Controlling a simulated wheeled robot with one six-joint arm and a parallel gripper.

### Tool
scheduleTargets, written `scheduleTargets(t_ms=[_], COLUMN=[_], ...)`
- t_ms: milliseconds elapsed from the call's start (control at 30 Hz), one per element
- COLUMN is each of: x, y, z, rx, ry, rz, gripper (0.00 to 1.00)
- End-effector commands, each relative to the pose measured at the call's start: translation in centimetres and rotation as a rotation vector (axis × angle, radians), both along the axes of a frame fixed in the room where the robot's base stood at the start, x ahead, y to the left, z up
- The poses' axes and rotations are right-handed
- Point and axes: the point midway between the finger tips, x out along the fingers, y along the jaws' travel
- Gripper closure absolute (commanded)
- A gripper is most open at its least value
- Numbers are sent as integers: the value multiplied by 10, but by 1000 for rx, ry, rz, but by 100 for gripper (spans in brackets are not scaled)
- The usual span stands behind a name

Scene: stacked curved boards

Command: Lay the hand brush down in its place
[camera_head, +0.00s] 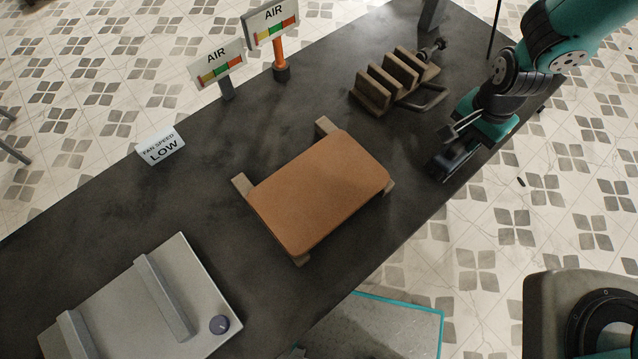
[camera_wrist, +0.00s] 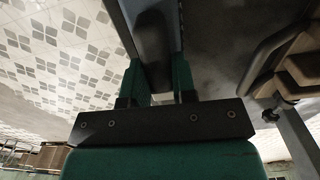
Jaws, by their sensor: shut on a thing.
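My gripper (camera_head: 462,135) is at the right end of the dark table, close to its front edge. It is shut on a dark object, which I take to be the hand brush (camera_head: 455,162). In the wrist view the fingers (camera_wrist: 160,82) stand on either side of its dark, rounded body (camera_wrist: 154,45). The brush is low, at or just above the table top; I cannot tell whether it touches. A place marked for the brush cannot be made out.
A brown slotted rack (camera_head: 385,85) stands behind and left of my gripper. A tan board (camera_head: 318,190) lies on wooden blocks mid-table. A grey panel with a knob (camera_head: 150,305) is front left. Two AIR signs (camera_head: 217,66) and a LOW sign (camera_head: 161,147) line the back edge.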

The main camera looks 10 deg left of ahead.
Motion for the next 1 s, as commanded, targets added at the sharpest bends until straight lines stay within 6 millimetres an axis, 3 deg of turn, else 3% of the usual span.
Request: scheduleTargets(t_ms=[767, 800, 900, 1000], x=[0, 0, 0, 0], y=[0, 0, 0, 0], z=[-13, -12, -12, -12], rx=[0, 0, 0, 0], ry=[0, 0, 0, 0], rz=[0, 0, 0, 0], gripper=[99, 68, 45, 45])
